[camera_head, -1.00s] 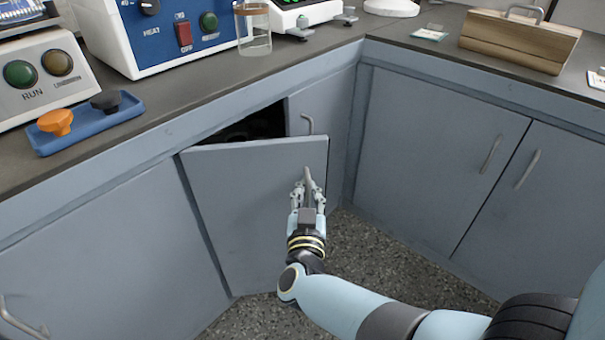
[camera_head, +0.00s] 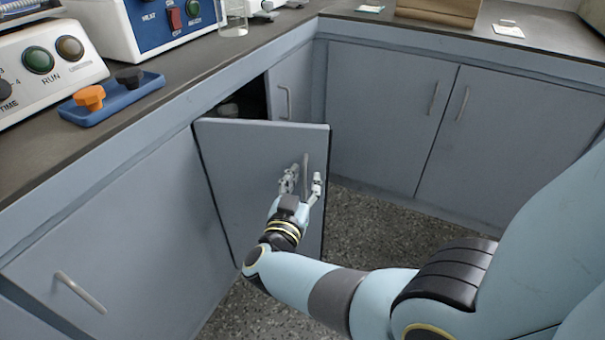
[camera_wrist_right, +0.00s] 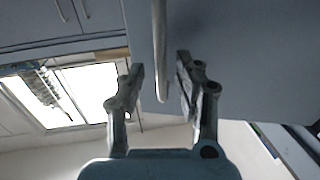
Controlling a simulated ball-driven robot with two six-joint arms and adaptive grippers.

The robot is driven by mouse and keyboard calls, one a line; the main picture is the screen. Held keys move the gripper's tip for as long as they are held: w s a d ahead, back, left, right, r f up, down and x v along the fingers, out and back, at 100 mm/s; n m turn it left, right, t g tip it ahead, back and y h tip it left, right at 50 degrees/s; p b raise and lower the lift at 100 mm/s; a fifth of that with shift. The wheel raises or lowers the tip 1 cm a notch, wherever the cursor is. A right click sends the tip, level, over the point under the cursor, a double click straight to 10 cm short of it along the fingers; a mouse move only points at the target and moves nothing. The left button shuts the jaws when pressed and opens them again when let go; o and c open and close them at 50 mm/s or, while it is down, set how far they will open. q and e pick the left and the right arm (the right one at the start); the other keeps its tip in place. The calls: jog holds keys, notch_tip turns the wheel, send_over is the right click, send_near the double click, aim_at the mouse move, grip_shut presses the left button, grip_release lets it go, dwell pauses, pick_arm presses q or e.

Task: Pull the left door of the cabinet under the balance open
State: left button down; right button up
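The left cabinet door (camera_head: 240,165) is a blue-grey panel standing partly open, swung out from the cabinet front. Its upright bar handle (camera_head: 305,165) is near the door's free edge. My right gripper (camera_head: 303,181) is at the handle with its fingers spread on either side of it. In the right wrist view the handle (camera_wrist_right: 159,45) hangs between the two open fingers (camera_wrist_right: 157,78), with gaps at both sides. The closed right door (camera_head: 290,88) is behind the open one. The balance is mostly out of view. My left gripper is not in view.
A blue tray (camera_head: 125,98) with an orange and a black knob sits on the counter (camera_head: 175,75). Closed cabinets (camera_head: 390,110) stand on the right. Speckled floor (camera_head: 385,215) lies clear beside the door.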

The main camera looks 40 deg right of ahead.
jog(key=shift+s+a+r, duration=0.1)
jog(key=shift+a, duration=0.1)
send_near(309, 129)
jog(key=shift+x, duration=2.5)
